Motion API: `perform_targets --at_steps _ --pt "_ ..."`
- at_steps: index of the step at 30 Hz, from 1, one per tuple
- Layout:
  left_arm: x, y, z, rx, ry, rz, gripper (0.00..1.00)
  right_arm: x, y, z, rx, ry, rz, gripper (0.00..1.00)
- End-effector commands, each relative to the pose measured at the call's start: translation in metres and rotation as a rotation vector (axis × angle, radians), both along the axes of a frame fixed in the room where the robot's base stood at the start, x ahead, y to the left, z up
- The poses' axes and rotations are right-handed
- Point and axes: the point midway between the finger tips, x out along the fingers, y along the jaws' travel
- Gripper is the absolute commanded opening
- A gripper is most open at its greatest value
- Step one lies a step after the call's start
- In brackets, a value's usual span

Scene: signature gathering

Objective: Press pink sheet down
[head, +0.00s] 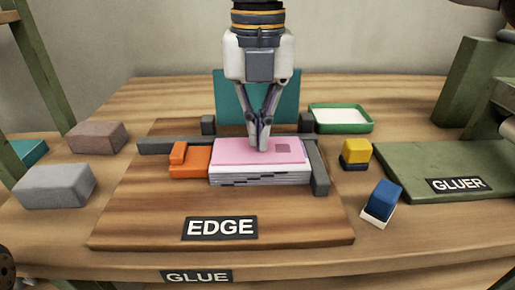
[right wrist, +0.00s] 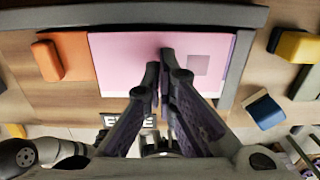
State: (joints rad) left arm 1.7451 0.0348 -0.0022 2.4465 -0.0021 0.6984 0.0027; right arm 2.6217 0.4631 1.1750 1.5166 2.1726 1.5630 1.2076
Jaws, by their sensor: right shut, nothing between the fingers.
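The pink sheet (head: 240,156) lies flat on top of a stack of white and grey sheets (head: 262,178) on the wooden EDGE board (head: 140,228). A darker pink square shows near the sheet's right side in the right wrist view (right wrist: 198,65). My right gripper (head: 262,146) points down with its fingers shut and empty. Its fingertips (right wrist: 166,72) are over the middle of the pink sheet, at or just above its surface; I cannot tell if they touch. My left gripper is not in view.
An orange block (head: 190,160) stands against the stack's left side, and grey bars (head: 317,167) border its back and right. A teal panel (head: 228,98) stands behind. A green tray (head: 341,119), yellow block (head: 356,151) and blue block (head: 383,198) are at right.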

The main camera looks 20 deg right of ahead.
Motion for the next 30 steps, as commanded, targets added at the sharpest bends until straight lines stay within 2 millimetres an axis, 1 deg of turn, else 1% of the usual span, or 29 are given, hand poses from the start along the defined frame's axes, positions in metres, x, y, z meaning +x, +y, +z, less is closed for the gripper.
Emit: perform_targets --at_steps 18,30 --pt "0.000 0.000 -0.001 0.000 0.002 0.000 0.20 0.000 0.000 -0.012 0.000 0.000 0.000 0.00" --pt "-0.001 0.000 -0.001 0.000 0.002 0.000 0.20 0.000 0.000 -0.013 -0.001 0.002 0.000 0.00"
